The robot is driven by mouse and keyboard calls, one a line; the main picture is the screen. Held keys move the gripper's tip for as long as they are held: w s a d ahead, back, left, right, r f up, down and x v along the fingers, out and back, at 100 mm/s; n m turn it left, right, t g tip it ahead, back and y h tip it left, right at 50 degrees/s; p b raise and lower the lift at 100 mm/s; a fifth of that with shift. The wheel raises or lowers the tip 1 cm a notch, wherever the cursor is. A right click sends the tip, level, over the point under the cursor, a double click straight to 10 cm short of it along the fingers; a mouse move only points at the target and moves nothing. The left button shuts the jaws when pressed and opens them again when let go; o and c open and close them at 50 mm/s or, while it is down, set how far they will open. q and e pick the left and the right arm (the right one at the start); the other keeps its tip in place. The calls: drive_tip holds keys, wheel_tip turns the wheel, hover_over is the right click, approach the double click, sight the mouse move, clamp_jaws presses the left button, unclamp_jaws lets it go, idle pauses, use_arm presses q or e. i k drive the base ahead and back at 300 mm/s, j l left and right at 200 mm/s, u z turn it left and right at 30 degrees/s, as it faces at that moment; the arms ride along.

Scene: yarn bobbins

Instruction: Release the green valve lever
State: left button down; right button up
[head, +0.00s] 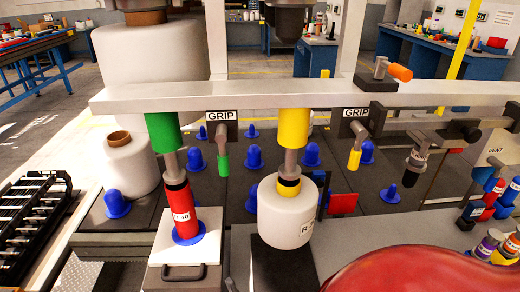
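The green valve lever (223,160) hangs down below the left GRIP label (222,115) on the grey crossbar (270,95). Its green tip points down. Left of it, a green cylinder (163,132) hangs from the bar, with a grey rod below reaching into a red cylinder (182,212) with a blue base. The red cylinder stands upright on a white box (172,255). A yellow-tipped lever (355,160) hangs under the right GRIP label (356,112). A yellow cylinder (293,128) and rod reach down into a white bobbin (286,215). Neither of my grippers shows.
Several blue pegs (118,204) stand on the dark panels. An orange-handled lever (398,73) tops the bar at right. A VENT box (492,150) is at far right. A large red rounded surface (420,272) fills the lower right. Blue workbenches (440,60) stand behind.

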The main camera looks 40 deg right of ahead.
sight(221, 135)
drive_tip(key=z, duration=0.95)
